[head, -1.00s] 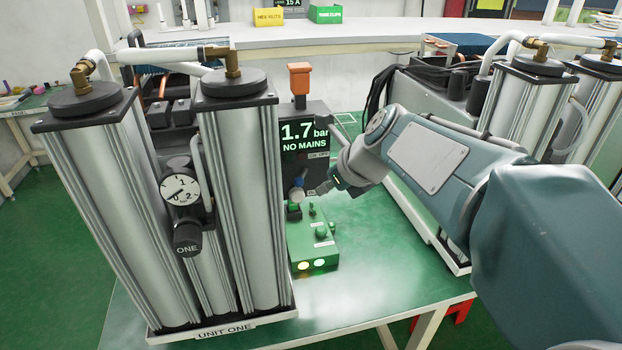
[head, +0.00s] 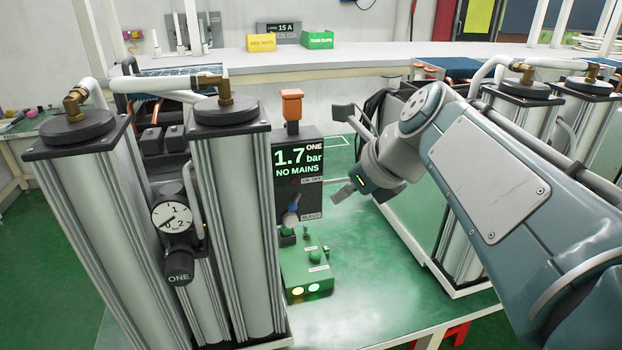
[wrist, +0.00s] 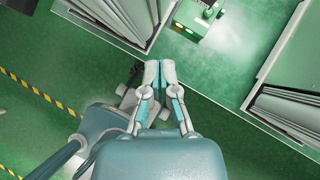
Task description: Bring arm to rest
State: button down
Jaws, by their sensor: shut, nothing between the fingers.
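My arm (head: 480,175) reaches in from the right in the head view. Its wrist end (head: 385,165) is raised above the green bench, to the right of the display panel, and looks apart from it. In the wrist view my gripper (wrist: 159,72) is shut, its two pale fingers side by side with nothing between them.
Unit one's silver columns (head: 228,215) stand left, with a pressure gauge (head: 172,217). The panel (head: 298,172) reads 1.7 bar, NO MAINS. A green box (head: 306,270) with lit lamps sits before it. More columns (head: 520,110) stand right.

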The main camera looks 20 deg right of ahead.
jog(key=shift+d, duration=0.1)
jog(key=s+f+n+h, duration=0.1)
jog(key=s+f+n, duration=0.3)
jog(key=n, duration=0.6)
jog(key=s+a+f+n+h, duration=0.1)
jog(key=s+f+n, duration=0.4)
jog(key=n, duration=0.4)
jog(key=s+f+n+g+h, duration=0.1)
jog(key=s+f+n, duration=0.3)
jog(key=n, duration=0.6)
jog(key=shift+s+a+f+n+h, duration=0.15)
jog(key=shift+s+a+n+h, duration=0.2)
jog(key=shift+h, duration=0.25)
